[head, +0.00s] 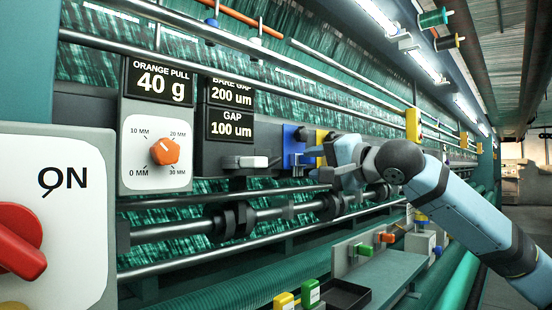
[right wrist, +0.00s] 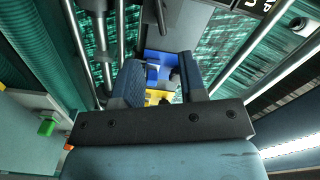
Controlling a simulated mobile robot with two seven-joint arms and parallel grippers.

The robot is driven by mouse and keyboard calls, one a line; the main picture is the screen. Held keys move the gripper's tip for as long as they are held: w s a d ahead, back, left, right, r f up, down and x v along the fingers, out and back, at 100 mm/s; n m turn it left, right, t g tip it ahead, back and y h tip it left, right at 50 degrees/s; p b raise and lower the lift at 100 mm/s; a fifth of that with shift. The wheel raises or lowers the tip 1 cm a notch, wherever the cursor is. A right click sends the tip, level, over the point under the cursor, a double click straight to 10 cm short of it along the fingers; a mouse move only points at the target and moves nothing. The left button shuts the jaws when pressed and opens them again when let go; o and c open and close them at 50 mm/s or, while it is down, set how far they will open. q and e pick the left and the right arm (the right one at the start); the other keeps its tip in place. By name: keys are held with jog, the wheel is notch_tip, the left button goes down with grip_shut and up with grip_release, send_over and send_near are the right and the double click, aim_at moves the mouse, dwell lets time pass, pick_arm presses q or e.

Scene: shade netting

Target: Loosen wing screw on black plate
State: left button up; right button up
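My right gripper (head: 340,152) reaches in from the right to the row of coloured plates on the machine front. In the right wrist view its two fingers (right wrist: 162,76) stand apart, with nothing clearly held between them. A blue plate (head: 290,143) with a blue wing-shaped piece is just left of the gripper; blue also shows between the fingers in the wrist view (right wrist: 160,62). A yellow plate (head: 321,138) is right beside the fingers. A small dark piece (head: 329,141) shows at the fingertips. I cannot make out the black plate or its wing screw; the gripper may hide them. My left gripper is out of view.
Steel rods (head: 270,82) run along the machine above and below the plates. A grey box with an orange dial (head: 164,151) and a red knob panel (head: 20,240) stand left. A shelf (head: 385,275) with a black tray (head: 340,296) lies below. The aisle is at right.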

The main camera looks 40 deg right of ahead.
aim_at(274, 163)
jog(key=w+p, duration=0.1)
jog(key=w, duration=0.2)
jog(key=w+p, duration=0.1)
jog(key=w, duration=0.3)
jog(key=w+a+p, duration=0.1)
jog(key=w+p, duration=0.1)
jog(key=w, duration=0.2)
jog(key=shift+w, duration=0.2)
grip_shut()
